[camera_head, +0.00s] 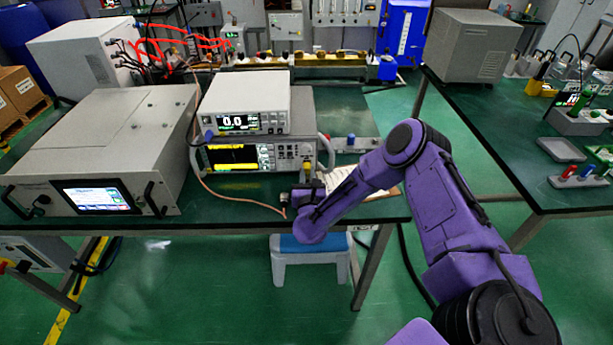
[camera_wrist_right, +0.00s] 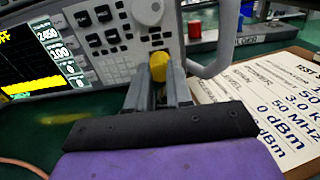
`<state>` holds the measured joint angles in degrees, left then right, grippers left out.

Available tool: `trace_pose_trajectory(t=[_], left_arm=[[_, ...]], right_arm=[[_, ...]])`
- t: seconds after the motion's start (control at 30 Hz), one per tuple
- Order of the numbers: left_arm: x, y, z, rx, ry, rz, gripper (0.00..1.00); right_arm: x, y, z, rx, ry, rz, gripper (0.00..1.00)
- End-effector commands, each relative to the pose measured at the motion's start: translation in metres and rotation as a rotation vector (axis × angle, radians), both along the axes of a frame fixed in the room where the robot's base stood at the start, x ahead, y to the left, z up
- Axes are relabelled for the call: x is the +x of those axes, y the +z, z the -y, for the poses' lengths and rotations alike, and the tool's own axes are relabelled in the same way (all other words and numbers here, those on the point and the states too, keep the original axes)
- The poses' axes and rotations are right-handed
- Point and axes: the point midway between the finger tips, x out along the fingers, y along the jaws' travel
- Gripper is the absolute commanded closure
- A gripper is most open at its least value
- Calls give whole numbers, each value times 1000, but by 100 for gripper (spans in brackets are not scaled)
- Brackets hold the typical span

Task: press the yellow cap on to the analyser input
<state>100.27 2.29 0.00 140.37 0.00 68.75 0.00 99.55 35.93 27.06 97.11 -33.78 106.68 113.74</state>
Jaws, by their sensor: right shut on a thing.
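The yellow cap (camera_wrist_right: 158,67) is between the fingertips of my right gripper (camera_wrist_right: 159,78) in the wrist view. The gripper is shut on it. The cap is just in front of the lower right part of the analyser's front panel (camera_wrist_right: 90,75). It overlaps the panel in the picture, and I cannot tell whether they touch. The analyser input is not visible, perhaps hidden behind the cap. In the head view the analyser (camera_head: 263,158) stands on the bench, and my right gripper (camera_head: 305,180) is at its right front. My left gripper is not in view.
A smaller meter (camera_head: 245,103) sits on top of the analyser. A large grey generator (camera_head: 110,145) stands to the left, with an orange cable (camera_head: 235,199) across the bench between them. A printed clipboard (camera_wrist_right: 262,110) lies right of the gripper, near the analyser's handle (camera_wrist_right: 214,45).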

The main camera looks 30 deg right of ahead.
Motion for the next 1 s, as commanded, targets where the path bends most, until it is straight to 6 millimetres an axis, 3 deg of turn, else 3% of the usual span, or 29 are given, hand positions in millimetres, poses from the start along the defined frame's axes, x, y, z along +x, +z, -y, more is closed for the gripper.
trace_pose_trajectory(t=[0.83,0.87,0.9,0.93,1.0], left_arm=[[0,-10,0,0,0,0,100],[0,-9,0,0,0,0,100],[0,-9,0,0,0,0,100],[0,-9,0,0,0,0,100],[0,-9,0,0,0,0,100]], right_arm=[[4,-1,3,-1,-1,1,100],[4,0,3,-1,-1,1,70],[4,0,2,-1,0,1,57],[4,0,2,-1,0,1,50],[4,0,2,0,0,0,50]])
